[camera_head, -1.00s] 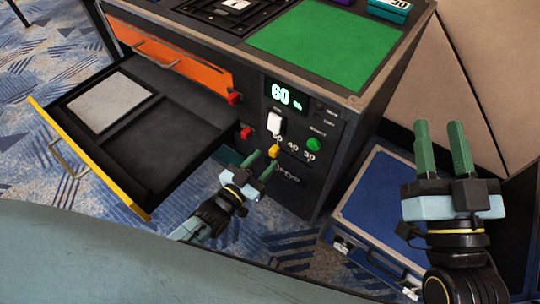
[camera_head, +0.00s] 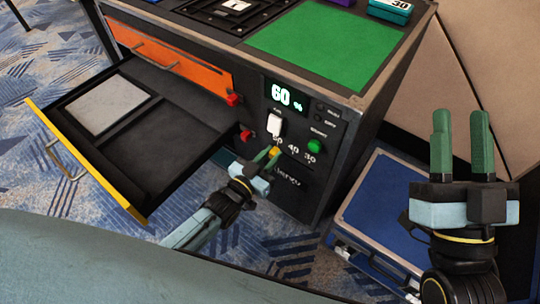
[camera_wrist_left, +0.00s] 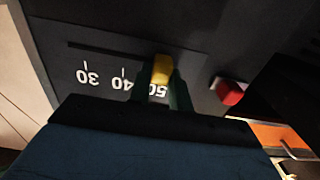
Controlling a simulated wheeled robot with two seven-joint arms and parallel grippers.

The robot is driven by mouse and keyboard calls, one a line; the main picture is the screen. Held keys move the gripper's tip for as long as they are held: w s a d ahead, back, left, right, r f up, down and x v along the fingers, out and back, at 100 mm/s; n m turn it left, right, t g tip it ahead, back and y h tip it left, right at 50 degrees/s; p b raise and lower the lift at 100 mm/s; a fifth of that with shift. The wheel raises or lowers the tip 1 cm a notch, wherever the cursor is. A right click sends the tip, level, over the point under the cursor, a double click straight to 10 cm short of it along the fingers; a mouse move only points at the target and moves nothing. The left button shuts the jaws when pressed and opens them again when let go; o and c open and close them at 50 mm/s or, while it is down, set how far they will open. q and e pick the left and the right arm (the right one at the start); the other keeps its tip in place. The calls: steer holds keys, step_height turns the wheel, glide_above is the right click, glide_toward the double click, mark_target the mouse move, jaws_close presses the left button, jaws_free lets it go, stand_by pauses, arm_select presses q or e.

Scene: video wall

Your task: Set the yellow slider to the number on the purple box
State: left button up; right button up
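The yellow slider (camera_head: 275,151) sits in the slot on the front of the dark cabinet, by the 50 mark of a 30-40-50 scale. It also shows in the wrist view (camera_wrist_left: 162,69), where the numbers are upside down. My left gripper (camera_head: 267,155) is at the slider, with its green fingers close on both sides of it; they look shut on it. Part of the slider is hidden by the fingers. My right gripper (camera_head: 461,115) is open and empty at the right. The purple box (camera_head: 338,2) is cut off at the top edge, and its number is out of view.
A lit display (camera_head: 286,97) reads 60 %. A white switch (camera_head: 275,124), a green button (camera_head: 314,146) and red knobs (camera_head: 246,136) are near the slider. An open drawer (camera_head: 130,203) juts out left. A teal box (camera_head: 390,11) marked 30 stands on top. A blue case (camera_head: 375,205) lies right.

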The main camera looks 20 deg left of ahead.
mark_target(293, 157)
arm_select(q)
jaws_close()
steer(key=d, duration=0.1)
steer(key=s+d, duration=0.1)
steer(key=d, duration=0.1)
steer(key=d+p, duration=0.1)
steer(key=shift+s+d, duration=0.35)
arm_select(e)
steer(key=shift+w+a+f+g, duration=0.1)
steer(key=shift+w+f+g, duration=0.3)
steer(key=shift+g, duration=0.3)
steer(key=shift+f, duration=0.1)
arm_select(q)
steer(key=o, duration=0.8)
jaws_free()
